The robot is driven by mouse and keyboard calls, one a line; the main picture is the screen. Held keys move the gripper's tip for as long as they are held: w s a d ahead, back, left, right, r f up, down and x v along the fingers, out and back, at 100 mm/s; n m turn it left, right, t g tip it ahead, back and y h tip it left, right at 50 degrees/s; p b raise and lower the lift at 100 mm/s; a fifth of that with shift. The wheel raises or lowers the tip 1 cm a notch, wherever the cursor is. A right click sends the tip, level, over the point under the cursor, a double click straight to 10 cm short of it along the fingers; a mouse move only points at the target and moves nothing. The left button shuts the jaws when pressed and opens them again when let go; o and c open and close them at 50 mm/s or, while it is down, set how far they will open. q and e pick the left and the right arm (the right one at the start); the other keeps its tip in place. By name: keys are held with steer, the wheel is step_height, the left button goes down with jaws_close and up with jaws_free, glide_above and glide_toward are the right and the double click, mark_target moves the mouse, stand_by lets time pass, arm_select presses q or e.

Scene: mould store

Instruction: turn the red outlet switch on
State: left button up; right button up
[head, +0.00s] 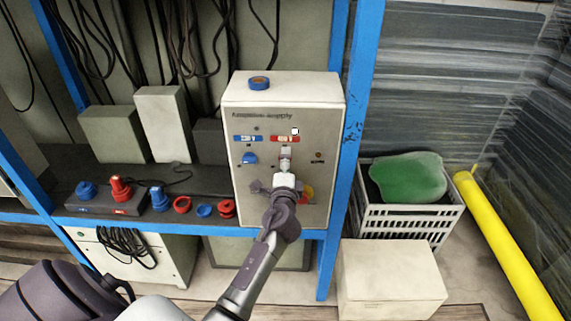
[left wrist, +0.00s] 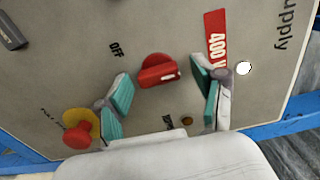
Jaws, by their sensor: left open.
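The grey supply box (head: 330,120) stands on the shelf and carries the switches. The red outlet switch (left wrist: 158,71) is a round red knob with a raised grip and a small white mark, in the left wrist view. An OFF label (left wrist: 116,49) is printed beside it; another small label below is unreadable. My left gripper (head: 285,165) is at the box front and hides the red switch in the head view. Its teal-padded fingers are open, one on each side of the knob, with visible gaps. My right gripper is not in view.
A blue switch (head: 249,158) sits left of my gripper. A red-and-yellow button (left wrist: 78,132) is close to one finger. A white lamp (left wrist: 243,68) is beside the red 400 V label (left wrist: 216,38). A blue post (head: 357,110) stands right of the box.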

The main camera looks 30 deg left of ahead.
arm_select(q)
steer(key=shift+s, duration=0.1)
steer(key=v, duration=1.2)
steer(key=s+d+f+g+h, duration=0.1)
steer(key=d+f+h, duration=0.2)
steer(key=f, duration=0.7)
steer(key=d+f+g+h, duration=0.2)
steer(key=d+f, duration=0.1)
steer(key=f, duration=0.7)
steer(key=s+d+f+n+g+h, duration=0.1)
steer(key=s+d+f+g, duration=0.1)
steer(key=s+f, duration=0.45)
steer(key=s+d+f+n+g+h, duration=0.1)
steer(key=s+f+g+h, duration=0.15)
steer(key=f, duration=0.75)
steer(key=s+f+n+g, duration=0.2)
steer(key=s+f, duration=0.4)
steer(key=s, duration=0.5)
steer(key=s+f+n+g, duration=0.2)
steer(key=s+f, duration=0.4)
steer(key=s, duration=0.5)
steer(key=s+a+f+n+g+h, duration=0.1)
steer(key=s+f+n+g, duration=0.1)
steer(key=s+f, duration=0.4)
steer(key=s+n, duration=0.1)
steer(key=s, duration=0.4)
steer(key=shift+f+g, duration=0.3)
steer(key=shift+g, duration=0.05)
